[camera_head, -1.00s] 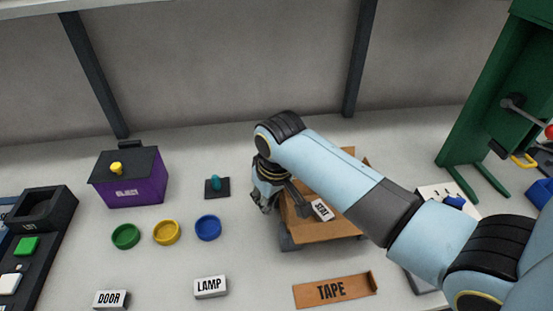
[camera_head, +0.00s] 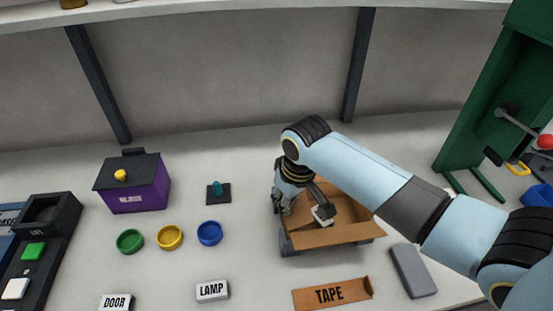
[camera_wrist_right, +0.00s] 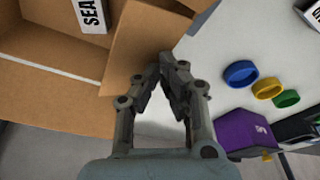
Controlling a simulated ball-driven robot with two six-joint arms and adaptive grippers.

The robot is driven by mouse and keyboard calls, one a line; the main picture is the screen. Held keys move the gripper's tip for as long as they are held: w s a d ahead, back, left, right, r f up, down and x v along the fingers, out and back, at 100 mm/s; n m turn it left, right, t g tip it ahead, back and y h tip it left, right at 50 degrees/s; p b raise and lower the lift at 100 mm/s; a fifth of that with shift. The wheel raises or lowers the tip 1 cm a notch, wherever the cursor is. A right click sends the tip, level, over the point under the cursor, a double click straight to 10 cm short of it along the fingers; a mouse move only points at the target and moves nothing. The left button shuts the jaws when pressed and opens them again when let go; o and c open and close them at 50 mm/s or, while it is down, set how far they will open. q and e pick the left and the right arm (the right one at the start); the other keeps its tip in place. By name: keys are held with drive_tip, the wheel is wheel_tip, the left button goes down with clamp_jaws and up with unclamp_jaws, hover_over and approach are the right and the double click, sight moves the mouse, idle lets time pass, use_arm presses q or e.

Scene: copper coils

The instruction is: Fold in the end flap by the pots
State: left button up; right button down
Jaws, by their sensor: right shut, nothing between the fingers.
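The brown cardboard box (camera_head: 335,236) stands on the bench with its top open and its front flap spread outward. Its end flap (camera_wrist_right: 142,62) toward the pots shows in the right wrist view, right beside my fingertips; I cannot tell whether they touch it. In the head view my gripper mostly hides that flap. My right gripper (camera_head: 281,207) is shut and empty at the box's left end; it also shows in the wrist view (camera_wrist_right: 168,68). The green pot (camera_head: 130,241), yellow pot (camera_head: 170,237) and blue pot (camera_head: 209,233) stand left of the box. My left gripper is out of view.
A white SEAL block (camera_head: 323,215) shows at the box, partly hidden by my arm. The TAPE piece (camera_head: 332,293) and LAMP block (camera_head: 212,290) lie in front. A purple box (camera_head: 133,188) stands at left, a grey block (camera_head: 412,270) at right.

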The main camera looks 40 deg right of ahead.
sight(300, 205)
drive_tip(key=shift+s+d+r, duration=0.1)
drive_tip(key=shift+s+d, duration=0.1)
drive_tip(key=shift+d, duration=0.1)
drive_tip(key=shift+s+d+f, duration=0.25)
drive_tip(key=shift+s+d, duration=0.05)
drive_tip(key=shift+d, duration=0.2)
drive_tip(key=shift+s+d+f, duration=0.2)
drive_tip(key=shift+s+d, duration=0.1)
drive_tip(key=shift+d, duration=0.15)
drive_tip(key=shift+s+f, duration=0.15)
drive_tip(key=shift+f, duration=0.05)
drive_tip(key=shift+r, duration=0.1)
idle(0.4)
wheel_tip(300, 205, up, 10)
idle(0.7)
